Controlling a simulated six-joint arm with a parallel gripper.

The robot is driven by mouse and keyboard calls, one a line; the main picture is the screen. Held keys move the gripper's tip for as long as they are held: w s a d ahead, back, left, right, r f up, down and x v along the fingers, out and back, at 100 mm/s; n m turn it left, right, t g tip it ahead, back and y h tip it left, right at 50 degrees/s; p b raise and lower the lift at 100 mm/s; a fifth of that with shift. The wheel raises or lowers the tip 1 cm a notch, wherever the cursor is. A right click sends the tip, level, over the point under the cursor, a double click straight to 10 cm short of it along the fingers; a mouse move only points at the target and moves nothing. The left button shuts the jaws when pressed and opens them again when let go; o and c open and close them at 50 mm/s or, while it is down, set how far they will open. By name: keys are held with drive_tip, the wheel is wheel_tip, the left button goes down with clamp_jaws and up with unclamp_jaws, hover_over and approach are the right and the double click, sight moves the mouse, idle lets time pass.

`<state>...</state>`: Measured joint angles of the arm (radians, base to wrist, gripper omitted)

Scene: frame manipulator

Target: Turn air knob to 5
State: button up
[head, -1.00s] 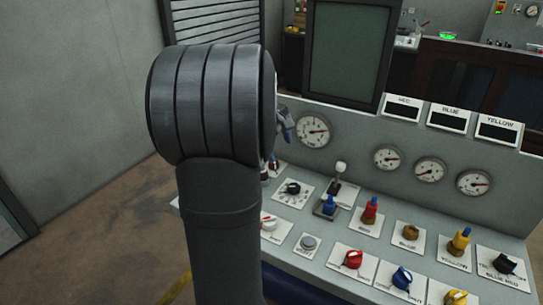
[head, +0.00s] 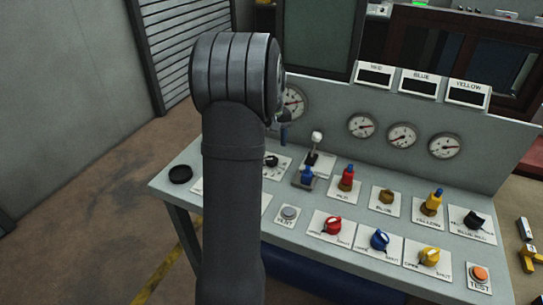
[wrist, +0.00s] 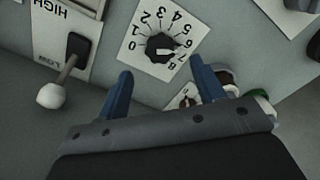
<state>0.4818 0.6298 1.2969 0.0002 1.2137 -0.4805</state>
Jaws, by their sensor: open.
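The same knob (head: 271,160) is partly hidden behind my arm in the head view. My gripper (wrist: 160,68) is open and empty, with its two blue fingers apart just below the knob in the wrist picture. I cannot tell its height above the panel. In the head view only a bit of a blue finger (head: 284,133) shows.
A lever with a white ball (wrist: 50,95) stands left of the gripper in the wrist view, by a HIGH/LOW plate. Another small dial plate (wrist: 183,97) lies between the fingers. The console (head: 362,215) carries several coloured knobs, and gauges (head: 402,135) stand behind.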

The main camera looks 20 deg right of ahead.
wheel_tip(320, 180, down, 6)
idle(0.4)
drive_tip(key=c, duration=1)
drive_tip(key=shift+o, duration=0.2)
drive_tip(key=shift+n, duration=2.9)
drive_tip(key=o, duration=1)
drive_tip(key=shift+c, duration=0.2)
